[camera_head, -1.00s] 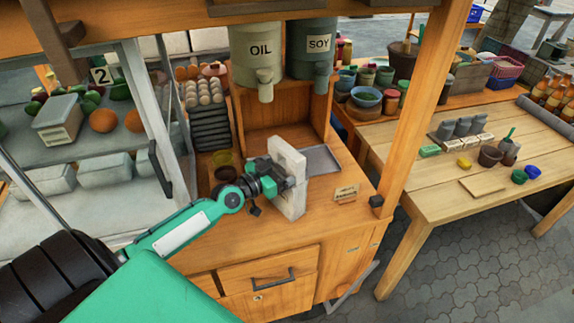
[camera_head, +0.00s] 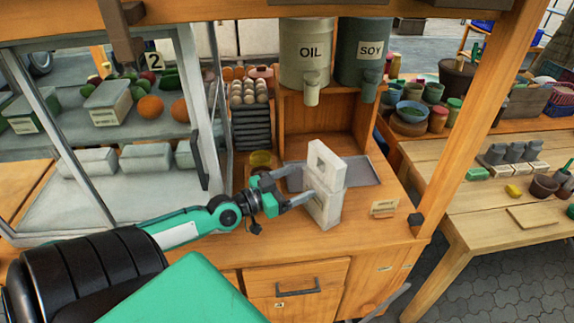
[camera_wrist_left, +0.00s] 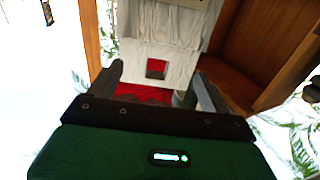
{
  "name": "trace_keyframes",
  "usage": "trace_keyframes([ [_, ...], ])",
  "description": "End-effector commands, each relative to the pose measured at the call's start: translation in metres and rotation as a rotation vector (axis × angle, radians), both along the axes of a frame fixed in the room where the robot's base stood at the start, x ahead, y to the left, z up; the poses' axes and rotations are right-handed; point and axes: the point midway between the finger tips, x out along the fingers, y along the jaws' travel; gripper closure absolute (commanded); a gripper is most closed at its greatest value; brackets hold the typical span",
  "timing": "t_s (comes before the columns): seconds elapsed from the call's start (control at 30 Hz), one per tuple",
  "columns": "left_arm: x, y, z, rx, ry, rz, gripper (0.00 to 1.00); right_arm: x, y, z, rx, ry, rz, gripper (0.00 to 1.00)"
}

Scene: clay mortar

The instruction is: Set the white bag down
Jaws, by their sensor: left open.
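The white bag (camera_head: 326,188) stands upright on the wooden cart counter (camera_head: 370,225), with a square hole near its top. In the left wrist view the bag (camera_wrist_left: 157,45) fills the upper middle, with a red patch showing through its hole. My left gripper (camera_head: 297,187) is open at the left side of the bag, its two fingers apart and pointing at it. In the left wrist view the fingers (camera_wrist_left: 158,85) are spread, with no bag clamped between them. Whether a fingertip still touches the bag I cannot tell. My right gripper is not in view.
A grey tray (camera_head: 362,172) lies behind the bag. A small sign (camera_head: 384,208) stands to its right. A glass display case (camera_head: 110,120) is at left.

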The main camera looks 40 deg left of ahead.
Motion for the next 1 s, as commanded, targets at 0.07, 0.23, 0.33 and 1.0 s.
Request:
trace_keyframes([
  [0.07,-0.008,0.003,-0.003,0.003,0.002,0.001,0.18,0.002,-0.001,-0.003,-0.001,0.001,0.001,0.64],
  [0.23,-0.017,0.006,-0.001,0.001,0.001,0.0,0.18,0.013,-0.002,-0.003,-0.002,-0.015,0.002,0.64],
  [0.33,-0.021,0.006,-0.001,0.0,0.001,-0.001,0.18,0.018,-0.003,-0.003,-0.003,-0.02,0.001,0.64],
  [1.0,-0.022,0.006,0.0,0.0,0.001,-0.002,0.18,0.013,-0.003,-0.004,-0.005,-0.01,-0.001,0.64],
])
